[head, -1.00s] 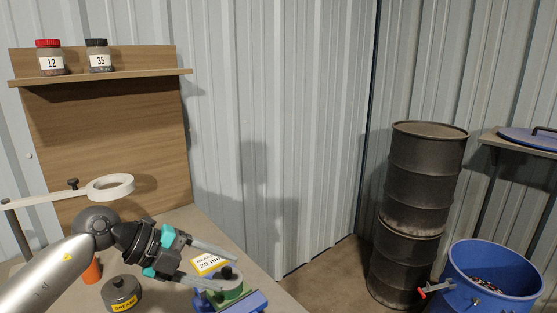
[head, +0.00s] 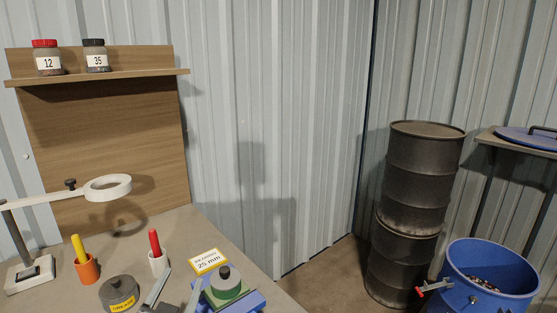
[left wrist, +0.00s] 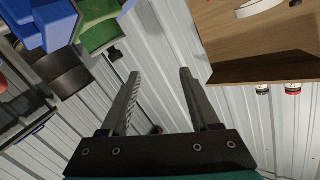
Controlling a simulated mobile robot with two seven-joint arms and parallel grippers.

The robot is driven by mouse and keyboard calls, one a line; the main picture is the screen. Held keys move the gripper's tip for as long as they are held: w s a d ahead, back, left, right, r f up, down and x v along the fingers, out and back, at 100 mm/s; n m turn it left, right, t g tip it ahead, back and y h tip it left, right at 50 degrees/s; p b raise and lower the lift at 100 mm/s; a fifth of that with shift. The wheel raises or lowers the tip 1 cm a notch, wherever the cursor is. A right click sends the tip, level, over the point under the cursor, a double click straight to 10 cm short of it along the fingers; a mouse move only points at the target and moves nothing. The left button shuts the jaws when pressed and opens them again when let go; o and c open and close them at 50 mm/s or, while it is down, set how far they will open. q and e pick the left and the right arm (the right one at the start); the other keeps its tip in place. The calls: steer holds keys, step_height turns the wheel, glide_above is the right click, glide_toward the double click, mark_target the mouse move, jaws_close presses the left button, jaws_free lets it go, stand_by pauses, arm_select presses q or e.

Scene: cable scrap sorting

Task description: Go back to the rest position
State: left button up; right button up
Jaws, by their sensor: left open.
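My left gripper (head: 181,280) shows only as two grey fingers at the bottom edge of the head view, in front of the workbench (head: 185,225). In the left wrist view its two fingers (left wrist: 159,73) stand well apart, with nothing between them but the wall panels behind. The gripper is open and empty. The rest of the left arm is out of the head view. My right gripper is in neither view.
The bench holds a grease tin (head: 119,293), an orange cup (head: 87,269), a white cup (head: 158,263), a ring lamp (head: 108,188), a yellow-edged sign (head: 208,261) and a green-and-blue fixture (head: 229,290). A blue drum (head: 492,262) and stacked dark barrels (head: 424,165) stand right.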

arm_select(q)
steer(key=s+f+g, duration=0.2)
steer(key=s+f, duration=0.1)
steer(key=f, duration=0.1)
steer(key=s+a+f+n+g, duration=0.1)
steer(key=s+f+g, duration=0.1)
steer(key=s+f, duration=0.1)
steer(key=s+f+n+g+y, duration=0.1)
steer(key=s+f+g, duration=0.2)
steer(key=s+f, duration=0.1)
steer(key=shift+s+a+f, duration=0.1)
steer(key=shift+a+f, duration=0.05)
steer(key=shift+f, duration=0.15)
steer(key=s+d+f+g+h, duration=0.1)
steer(key=s+d+f+g, duration=0.15)
steer(key=s, duration=0.45)
steer(key=s+d+f+g+h, duration=0.1)
steer(key=s+f+g, duration=0.3)
steer(key=s, duration=0.3)
step_height(320, 180, down, 23)
steer(key=s+g, duration=0.1)
steer(key=s, duration=0.1)
steer(key=s+a+f+g+b, duration=0.1)
steer(key=s+a+f, duration=0.2)
steer(key=s+f, duration=1)
steer(key=shift+s+a+f, duration=0.15)
steer(key=shift+s+f, duration=0.05)
steer(key=shift+s, duration=0.95)
steer(key=shift+g, duration=0.25)
